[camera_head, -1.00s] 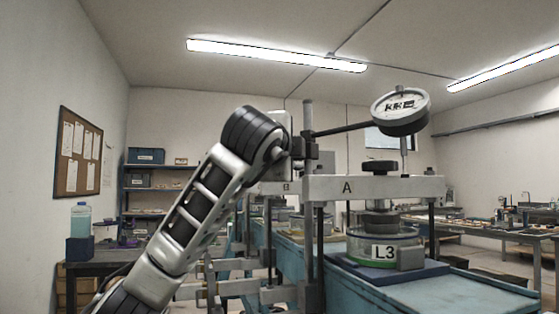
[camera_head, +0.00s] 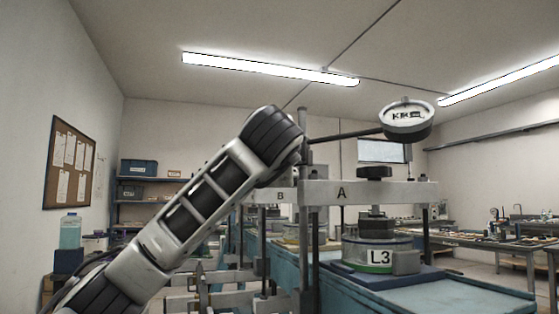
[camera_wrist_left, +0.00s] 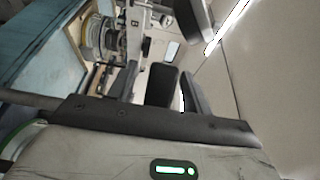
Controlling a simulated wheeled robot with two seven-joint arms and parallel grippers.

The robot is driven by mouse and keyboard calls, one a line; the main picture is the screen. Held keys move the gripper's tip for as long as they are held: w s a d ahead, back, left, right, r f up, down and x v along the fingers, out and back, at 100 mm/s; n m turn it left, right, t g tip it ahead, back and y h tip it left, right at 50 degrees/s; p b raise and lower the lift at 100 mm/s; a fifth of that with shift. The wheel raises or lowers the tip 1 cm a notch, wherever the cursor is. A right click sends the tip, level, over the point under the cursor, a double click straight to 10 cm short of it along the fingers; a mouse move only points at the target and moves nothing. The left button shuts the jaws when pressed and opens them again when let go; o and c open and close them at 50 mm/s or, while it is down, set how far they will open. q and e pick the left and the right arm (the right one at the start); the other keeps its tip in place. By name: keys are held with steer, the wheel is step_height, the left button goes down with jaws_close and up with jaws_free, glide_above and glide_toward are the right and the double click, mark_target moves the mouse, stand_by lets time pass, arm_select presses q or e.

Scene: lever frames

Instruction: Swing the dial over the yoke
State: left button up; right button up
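The white-faced dial (camera_head: 407,115) hangs on a thin dark arm (camera_head: 345,136) from an upright post (camera_head: 306,210). In the head view it appears above the right part of the yoke (camera_head: 390,192), a pale beam marked A, and right of the yoke's black knob (camera_head: 375,172). Whether it is directly over the beam is unclear. My left arm reaches to the post, and its wrist hides the gripper there. In the left wrist view my left gripper (camera_wrist_left: 161,80) has its fingers apart, with a dark block (camera_wrist_left: 162,86) between them and gaps beside it. My right gripper is out of view.
Under the yoke stands a clear round vessel labelled L3 (camera_head: 377,256) on a blue bench (camera_head: 450,297). Another frame marked B (camera_head: 280,196) stands behind to the left. Air around the dial looks clear.

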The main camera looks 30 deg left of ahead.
arm_select(q)
steer(key=b+v, duration=0.7)
steer(key=v, duration=0.9)
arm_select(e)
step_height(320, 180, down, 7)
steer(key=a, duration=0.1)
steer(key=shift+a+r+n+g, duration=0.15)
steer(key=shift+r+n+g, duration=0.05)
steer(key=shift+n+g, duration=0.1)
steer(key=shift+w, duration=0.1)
